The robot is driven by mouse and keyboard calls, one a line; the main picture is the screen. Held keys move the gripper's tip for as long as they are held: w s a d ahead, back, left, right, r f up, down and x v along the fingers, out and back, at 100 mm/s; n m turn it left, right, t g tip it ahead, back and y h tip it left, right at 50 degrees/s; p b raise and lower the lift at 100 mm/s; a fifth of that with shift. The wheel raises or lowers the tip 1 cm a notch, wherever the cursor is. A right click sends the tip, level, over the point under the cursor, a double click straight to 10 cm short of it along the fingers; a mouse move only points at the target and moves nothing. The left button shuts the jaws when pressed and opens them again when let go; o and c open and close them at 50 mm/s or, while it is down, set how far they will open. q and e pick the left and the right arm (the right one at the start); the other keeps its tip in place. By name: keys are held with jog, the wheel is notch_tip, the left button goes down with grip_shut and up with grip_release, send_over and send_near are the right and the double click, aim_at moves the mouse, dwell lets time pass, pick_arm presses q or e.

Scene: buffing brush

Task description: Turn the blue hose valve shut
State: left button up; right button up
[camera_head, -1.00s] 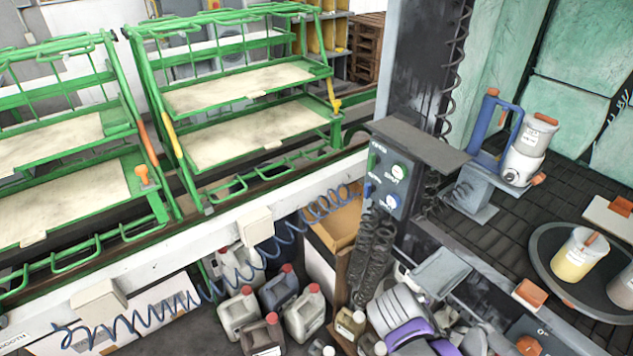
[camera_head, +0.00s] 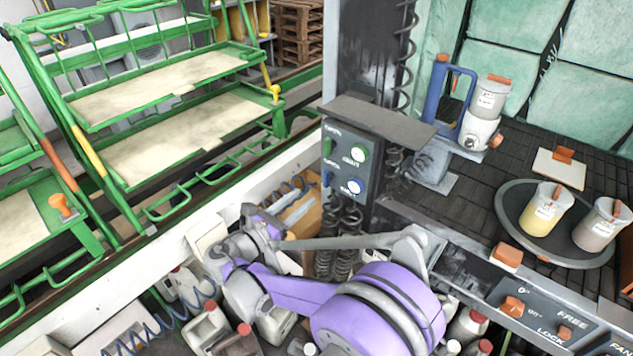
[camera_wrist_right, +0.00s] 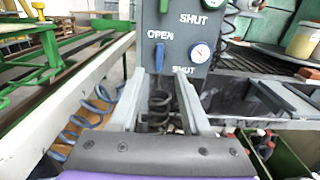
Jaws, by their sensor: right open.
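The blue valve lever (camera_head: 326,178) is on the grey control panel (camera_head: 343,172), below a green lever (camera_head: 327,147). In the right wrist view the blue lever (camera_wrist_right: 159,57) stands upright, with OPEN printed above it and SHUT lower right. My right gripper (camera_head: 275,226) is in front of and left of the panel in the head view, its details small there. In the wrist view its fingers (camera_wrist_right: 160,84) are spread and empty, with the lever just beyond and above the gap between the tips, apparently untouched. My left gripper is not in view.
A round white gauge (camera_wrist_right: 201,53) sits right of the blue lever. Dark coiled hoses (camera_head: 350,235) hang under the panel, and a grey shelf (camera_head: 378,115) juts out above it. Canisters (camera_head: 205,328) stand below. Green racks (camera_head: 160,140) stand at left.

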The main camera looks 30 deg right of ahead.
aim_at(325, 179)
jog(key=x, duration=0.8)
jog(key=shift+w+d+p, duration=0.2)
jog(key=shift+d+p, duration=0.15)
grip_shut()
